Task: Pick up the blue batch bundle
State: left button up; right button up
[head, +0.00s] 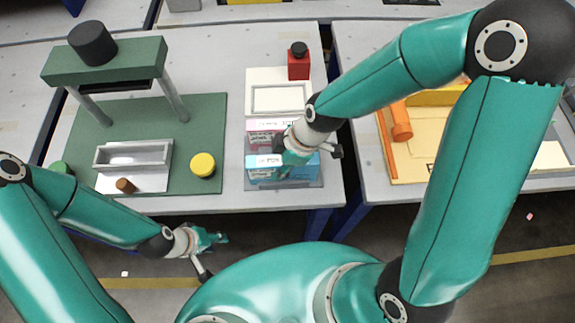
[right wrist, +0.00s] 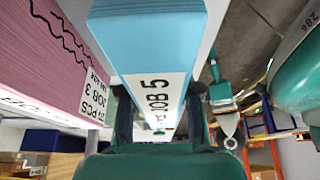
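The blue batch bundle (head: 257,174) lies on a grey tray at the front of the middle table, with a white label. In the right wrist view the blue bundle (right wrist: 145,50) is labelled JOB 5. My right gripper (head: 300,160) is over its right part and hides some of it. In the right wrist view the two fingers of my right gripper (right wrist: 160,112) stand on either side of the bundle, and they look open; contact is hard to judge. My left gripper (head: 214,254) is open and empty in front of the table edge.
A pink bundle (head: 262,139) lies just behind the blue one; it also shows in the right wrist view (right wrist: 55,60). A green press (head: 105,62) with a yellow disc (head: 203,165) stands left.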

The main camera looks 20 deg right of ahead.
grip_shut()
jog(key=shift+r, duration=0.15)
